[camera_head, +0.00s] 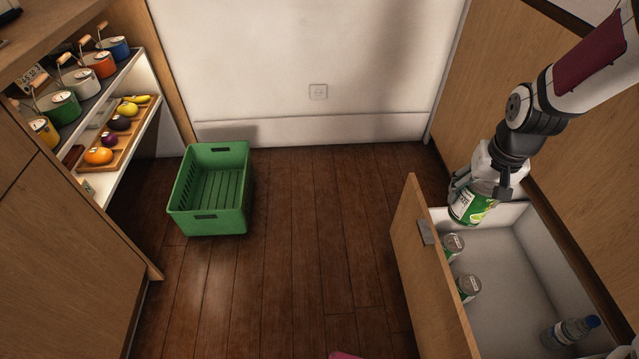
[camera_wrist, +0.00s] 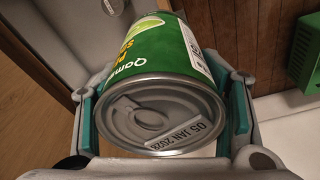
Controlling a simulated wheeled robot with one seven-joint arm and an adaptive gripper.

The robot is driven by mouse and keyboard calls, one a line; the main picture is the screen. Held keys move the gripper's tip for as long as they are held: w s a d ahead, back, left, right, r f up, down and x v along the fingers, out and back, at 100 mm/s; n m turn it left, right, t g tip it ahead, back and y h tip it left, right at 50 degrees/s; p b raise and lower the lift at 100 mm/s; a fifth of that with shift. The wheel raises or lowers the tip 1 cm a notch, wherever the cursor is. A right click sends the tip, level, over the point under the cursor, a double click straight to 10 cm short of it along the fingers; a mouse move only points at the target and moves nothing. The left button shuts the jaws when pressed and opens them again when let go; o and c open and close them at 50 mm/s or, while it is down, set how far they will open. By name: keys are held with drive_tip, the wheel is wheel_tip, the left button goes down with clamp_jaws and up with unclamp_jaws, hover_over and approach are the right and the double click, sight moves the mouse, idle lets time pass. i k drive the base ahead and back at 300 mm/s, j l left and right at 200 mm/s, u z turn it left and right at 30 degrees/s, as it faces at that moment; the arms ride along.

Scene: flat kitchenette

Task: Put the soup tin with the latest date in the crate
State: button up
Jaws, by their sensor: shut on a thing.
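My gripper (camera_head: 479,192) is shut on a green soup tin (camera_head: 470,208), holding it over the far end of the open drawer. In the wrist view the held tin (camera_wrist: 165,65) has its lid towards the camera, marked "05 JAN" and a year whose last digit is hard to read. Two more soup tins stand in the drawer along its front panel, a farther tin (camera_head: 453,246) and a nearer tin (camera_head: 468,288). Their dates cannot be read. The green crate (camera_head: 208,223) is on the floor to the left and looks empty; its edge shows in the wrist view (camera_wrist: 306,42).
The open drawer (camera_head: 519,287) also holds a water bottle (camera_head: 571,332) at its near end. A shelf unit on the left holds several coloured pots (camera_head: 103,64) and a wooden tray (camera_head: 127,137) of produce. The floor between drawer and crate is clear.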

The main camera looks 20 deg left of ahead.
sight(222, 198)
drive_tip(key=u, duration=0.9)
drive_tip(key=i+j+u, duration=0.15)
drive_tip(key=i+u, duration=0.2)
drive_tip(key=i, duration=0.2)
drive_tip(key=i+j, duration=0.1)
drive_tip(key=i, duration=0.45)
drive_tip(key=i+j, duration=0.1)
drive_tip(key=i, duration=0.45)
